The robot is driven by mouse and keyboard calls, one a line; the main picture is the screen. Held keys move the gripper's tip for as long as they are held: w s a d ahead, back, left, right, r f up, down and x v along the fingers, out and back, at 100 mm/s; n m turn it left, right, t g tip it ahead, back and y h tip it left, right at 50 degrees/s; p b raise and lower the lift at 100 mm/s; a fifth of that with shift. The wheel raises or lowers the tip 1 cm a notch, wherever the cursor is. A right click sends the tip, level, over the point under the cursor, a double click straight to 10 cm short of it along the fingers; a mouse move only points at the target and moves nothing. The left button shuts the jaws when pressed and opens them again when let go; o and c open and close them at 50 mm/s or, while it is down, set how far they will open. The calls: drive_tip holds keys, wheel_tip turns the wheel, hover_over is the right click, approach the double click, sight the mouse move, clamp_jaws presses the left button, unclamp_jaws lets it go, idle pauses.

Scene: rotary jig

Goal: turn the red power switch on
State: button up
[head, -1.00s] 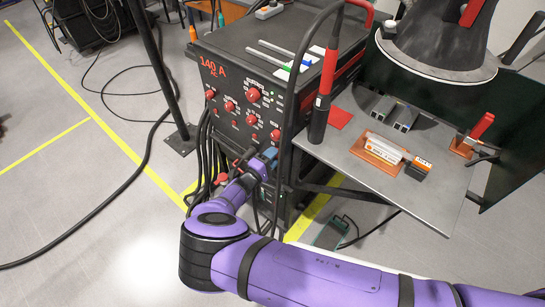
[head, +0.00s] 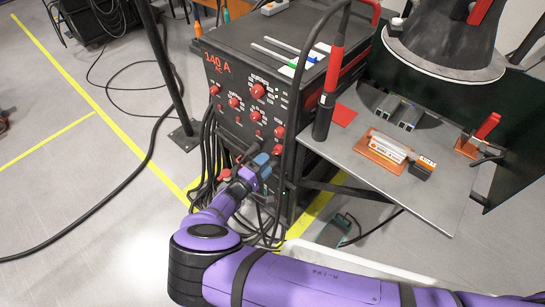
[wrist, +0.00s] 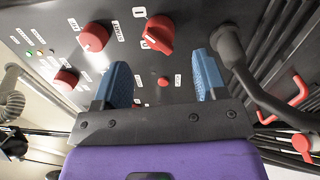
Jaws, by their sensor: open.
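The red power switch (wrist: 159,33) is a red knob on the black front panel in the wrist view, with I and O style marks beside it. It shows beyond the gap between my fingertips, a little toward the top of the picture. My gripper (wrist: 161,62) is open, with two blue fingers apart and nothing between them. No contact with the switch shows. In the head view my gripper (head: 268,157) is at the lower part of the panel of the black power cabinet (head: 228,75). I cannot tell this switch from the other red knobs there.
A thick dark cable plug (wrist: 231,45) is close by the right finger, with red-ended cables (wrist: 302,142) beyond. A grey side table (head: 445,195) juts out right of the cabinet.

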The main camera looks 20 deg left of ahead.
drive_tip(key=shift+v, duration=2.3)
